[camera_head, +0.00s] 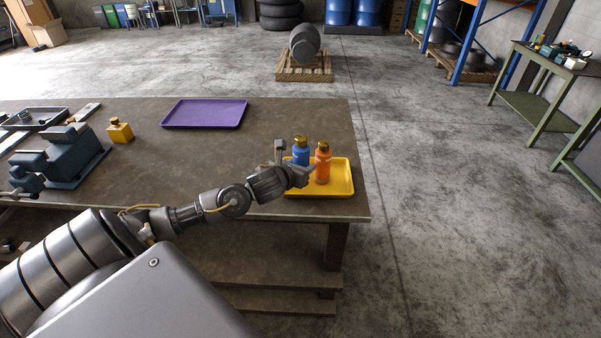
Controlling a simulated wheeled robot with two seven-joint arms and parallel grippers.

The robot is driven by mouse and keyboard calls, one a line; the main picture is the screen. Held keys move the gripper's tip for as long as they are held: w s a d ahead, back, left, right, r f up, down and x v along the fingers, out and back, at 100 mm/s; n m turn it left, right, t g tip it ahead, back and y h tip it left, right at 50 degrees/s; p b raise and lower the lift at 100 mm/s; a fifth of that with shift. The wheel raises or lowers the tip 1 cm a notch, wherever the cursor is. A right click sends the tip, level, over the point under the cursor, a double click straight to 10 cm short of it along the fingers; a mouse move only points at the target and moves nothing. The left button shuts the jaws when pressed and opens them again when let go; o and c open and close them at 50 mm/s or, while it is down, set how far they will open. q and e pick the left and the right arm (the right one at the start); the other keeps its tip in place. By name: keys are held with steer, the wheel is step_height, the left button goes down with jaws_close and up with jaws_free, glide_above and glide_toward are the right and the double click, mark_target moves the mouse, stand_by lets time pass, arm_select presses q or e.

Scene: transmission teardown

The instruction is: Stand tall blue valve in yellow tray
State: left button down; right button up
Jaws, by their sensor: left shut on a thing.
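The tall blue valve (301,151) with a brass-coloured top is upright at the yellow tray (342,188). My left gripper (297,161) is shut on it, with one finger on its left side and the other in front. The gripper hides the valve's lower part, so I cannot tell whether its base touches the tray floor. An orange valve (322,164) with a similar top stands upright in the tray, just right of the blue valve and close to the gripper's front finger. My right gripper is out of view.
The yellow tray sits at the table's right front corner. A purple tray (204,114) lies empty at the back. A yellow block-shaped part (120,131) and a dark blue vise (62,158) are at the left. The table's middle is clear.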

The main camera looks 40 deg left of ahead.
arm_select(q)
steer(key=shift+w+a+f, duration=0.2)
steer(key=shift+a+f, duration=0.05)
steer(key=shift+f, duration=0.05)
step_height(320, 180, down, 2)
steer(key=shift+p, duration=0.85)
steer(key=shift+f, duration=0.45)
steer(key=shift+f, duration=0.2)
steer(key=c, duration=0.7)
jaws_free()
steer(key=shift+s, duration=0.1)
steer(key=shift+c, duration=0.2)
